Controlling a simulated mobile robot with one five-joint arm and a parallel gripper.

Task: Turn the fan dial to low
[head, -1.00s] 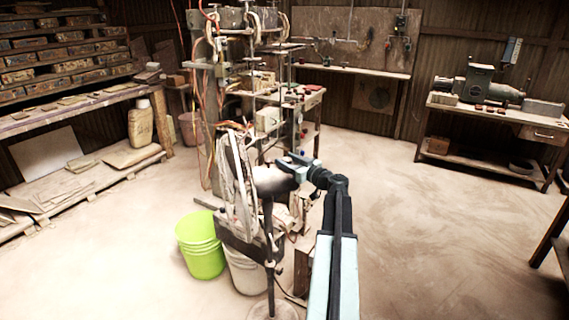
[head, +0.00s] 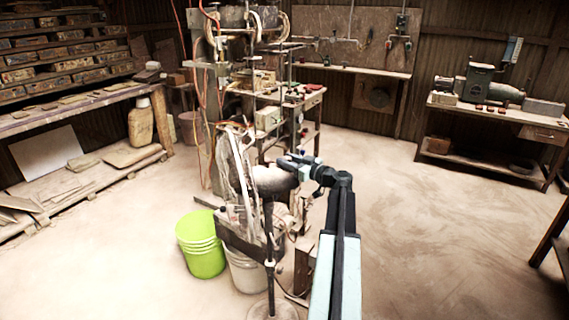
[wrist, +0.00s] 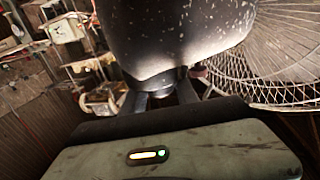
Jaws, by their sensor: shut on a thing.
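The fan stands on a thin dark pole in the middle of the head view, with its dusty motor housing (head: 272,181) beside a wire cage (head: 236,180) seen nearly edge-on. My gripper (head: 286,162) is at the back of the housing. In the wrist view the dark, dust-speckled housing (wrist: 180,35) fills the top centre and the cage (wrist: 275,60) curves at the right. My gripper (wrist: 165,96) is shut on a small grey part below the housing, which looks like the fan dial (wrist: 165,78). The fingers hide most of it, and its setting cannot be read.
A lime-green bucket (head: 202,247) and a pale bucket (head: 244,271) stand left of the fan pole. A cluttered press frame (head: 225,90) is behind the fan. A bench with a grey machine (head: 480,83) stands at the far right.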

